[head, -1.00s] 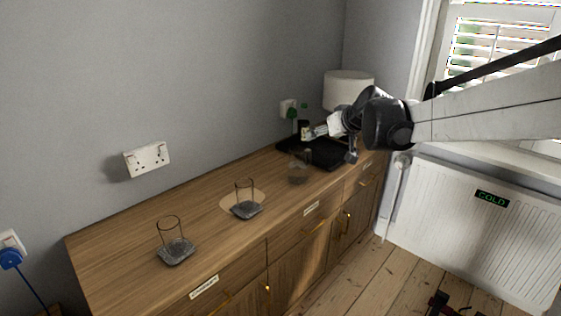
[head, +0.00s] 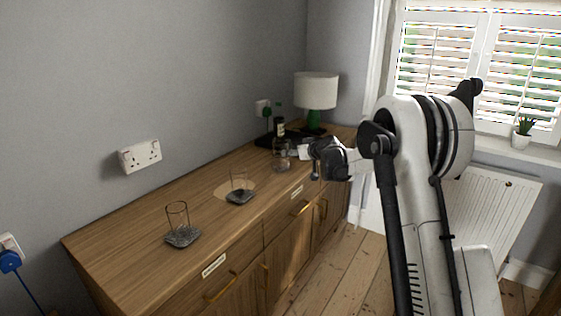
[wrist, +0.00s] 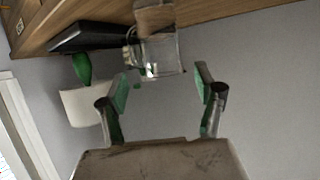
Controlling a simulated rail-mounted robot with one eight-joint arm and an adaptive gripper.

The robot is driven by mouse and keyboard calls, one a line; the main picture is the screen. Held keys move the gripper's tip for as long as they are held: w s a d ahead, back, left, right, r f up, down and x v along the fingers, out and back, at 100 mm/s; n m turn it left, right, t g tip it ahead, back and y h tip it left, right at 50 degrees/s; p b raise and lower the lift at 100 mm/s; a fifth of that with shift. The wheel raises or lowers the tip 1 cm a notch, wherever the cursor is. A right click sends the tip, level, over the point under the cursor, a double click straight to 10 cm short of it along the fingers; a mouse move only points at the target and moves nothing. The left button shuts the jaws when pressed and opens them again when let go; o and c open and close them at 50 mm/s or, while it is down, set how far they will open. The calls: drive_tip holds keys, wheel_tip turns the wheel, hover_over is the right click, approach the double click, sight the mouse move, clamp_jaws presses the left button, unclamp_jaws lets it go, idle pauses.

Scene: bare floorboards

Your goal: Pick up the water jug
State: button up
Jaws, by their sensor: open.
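The clear glass water jug (head: 282,158) stands on the wooden sideboard near its front edge, just before the black tray. In the wrist view, which looks upside down, the jug (wrist: 165,55) lies ahead of the fingertips, roughly between their lines. My gripper (wrist: 163,85) is open, its two green-padded fingers apart with nothing between them. In the head view my gripper (head: 312,157) is to the right of the jug at about its height, and its fingertips are hard to make out. Any contact is not visible.
Two drinking glasses stand on grey coasters (head: 182,237) (head: 240,197) along the sideboard (head: 125,245). A dark bottle (head: 279,127) stands behind the jug on the black tray (head: 264,141). A white-shaded lamp (head: 316,91) is at the far end. The front left top is largely clear.

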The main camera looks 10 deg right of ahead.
drive_tip(key=b+x, duration=0.2)
drive_tip(key=x, duration=1.1)
drive_tip(key=shift+w+f, duration=0.2)
drive_tip(key=shift+f, duration=0.05)
drive_tip(key=shift+c, duration=0.5)
drive_tip(key=c, duration=1.4)
